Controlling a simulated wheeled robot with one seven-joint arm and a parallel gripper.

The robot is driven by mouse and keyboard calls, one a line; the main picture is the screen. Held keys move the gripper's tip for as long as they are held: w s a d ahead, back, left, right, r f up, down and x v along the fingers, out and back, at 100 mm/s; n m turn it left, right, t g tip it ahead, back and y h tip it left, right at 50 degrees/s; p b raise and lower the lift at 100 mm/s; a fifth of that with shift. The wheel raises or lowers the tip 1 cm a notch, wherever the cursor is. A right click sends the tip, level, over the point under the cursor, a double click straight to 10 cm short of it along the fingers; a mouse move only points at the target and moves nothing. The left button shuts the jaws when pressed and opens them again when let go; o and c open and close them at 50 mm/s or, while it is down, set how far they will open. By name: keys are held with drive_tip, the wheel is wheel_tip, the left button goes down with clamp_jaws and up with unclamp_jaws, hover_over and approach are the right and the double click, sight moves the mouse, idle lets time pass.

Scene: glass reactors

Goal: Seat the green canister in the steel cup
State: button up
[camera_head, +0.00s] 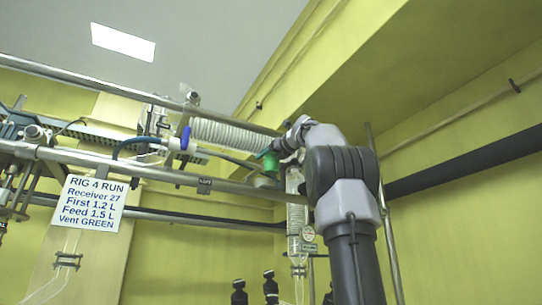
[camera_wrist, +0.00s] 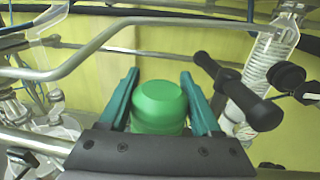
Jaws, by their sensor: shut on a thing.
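The green canister (camera_wrist: 160,106) sits between the two teal fingers of my gripper (camera_wrist: 163,100) in the wrist view, and the gripper is shut on it. In the head view, the canister (camera_head: 269,163) shows small and green at the end of my arm, below the wrist, by the metal rails. A small greyish rounded thing (camera_head: 263,181) lies just below it; it may be the steel cup, but it is too small to be sure. I cannot tell whether the canister touches it. No cup is clear in the wrist view.
Metal rails (camera_head: 230,186) cross near the gripper. A coiled condenser (camera_head: 232,134) lies behind, and a glass column (camera_head: 295,215) stands beside my arm. A black-handled valve (camera_wrist: 236,88) is close right of the fingers. A sign (camera_head: 91,205) hangs at left.

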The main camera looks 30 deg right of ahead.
drive_tip(key=w, duration=0.7)
drive_tip(key=shift+a, duration=0.15)
drive_tip(key=shift+f, duration=0.1)
drive_tip(key=shift+s+f, duration=0.15)
drive_tip(key=shift+f, duration=0.2)
idle(0.9)
drive_tip(key=shift+f, duration=1.2)
idle(1.0)
drive_tip(key=o, duration=1.5)
drive_tip(key=shift+s, duration=0.1)
drive_tip(key=shift+s+d, duration=0.15)
drive_tip(key=shift+s, duration=1)
drive_tip(key=shift+s+d, duration=0.2)
drive_tip(key=shift+s, duration=0.9)
drive_tip(key=shift+s+d, duration=0.15)
drive_tip(key=shift+s, duration=1)
